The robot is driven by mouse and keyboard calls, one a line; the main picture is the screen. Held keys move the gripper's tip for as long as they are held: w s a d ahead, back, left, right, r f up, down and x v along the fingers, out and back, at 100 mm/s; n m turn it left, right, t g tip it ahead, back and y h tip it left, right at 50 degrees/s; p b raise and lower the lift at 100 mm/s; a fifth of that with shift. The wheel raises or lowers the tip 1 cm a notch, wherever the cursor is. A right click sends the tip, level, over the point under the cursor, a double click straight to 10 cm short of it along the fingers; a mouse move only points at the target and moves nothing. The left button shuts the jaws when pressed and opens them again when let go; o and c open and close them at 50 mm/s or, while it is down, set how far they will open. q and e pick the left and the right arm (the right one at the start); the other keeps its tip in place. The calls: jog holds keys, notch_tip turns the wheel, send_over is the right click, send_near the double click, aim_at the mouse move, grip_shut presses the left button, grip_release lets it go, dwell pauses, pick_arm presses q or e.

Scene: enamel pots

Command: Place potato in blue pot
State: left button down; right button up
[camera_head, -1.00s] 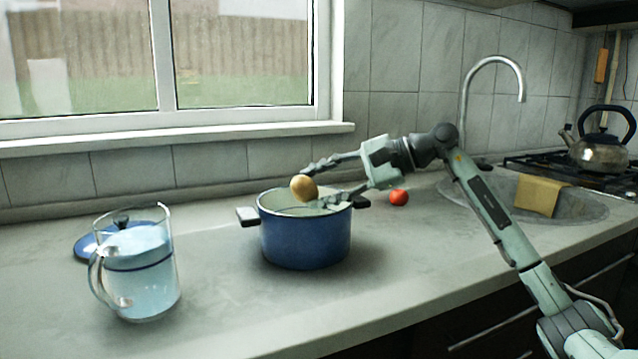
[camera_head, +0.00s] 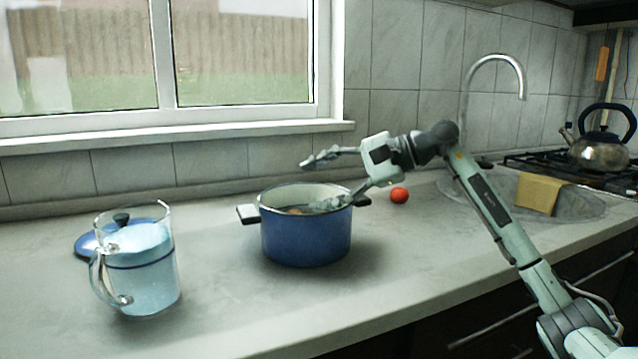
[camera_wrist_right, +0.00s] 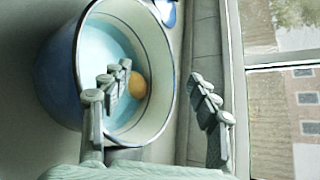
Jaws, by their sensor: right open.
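The blue pot (camera_head: 305,238) stands open on the counter, with dark side handles and a pale inside. The potato (camera_head: 294,211) lies inside the pot, and only a small part of it shows past the rim in the head view. In the right wrist view the potato (camera_wrist_right: 137,85) rests inside the pot (camera_wrist_right: 62,75), near its wall. My right gripper (camera_head: 318,182) is open and empty at the pot. One finger reaches down into the pot's opening and the other is above and outside the rim. My left gripper is not in view.
A glass jug (camera_head: 142,275) of bluish liquid stands at the left, in front of a blue lid (camera_head: 88,243). A tomato (camera_head: 399,195) lies right of the pot.

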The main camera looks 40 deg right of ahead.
jog(key=shift+f, duration=0.15)
notch_tip(320, 180, up, 7)
jog(key=p, duration=0.3)
notch_tip(320, 180, down, 6)
jog(key=b, duration=0.2)
jog(key=shift+f+b, duration=0.25)
jog(key=shift+b, duration=0.1)
dwell(0.4)
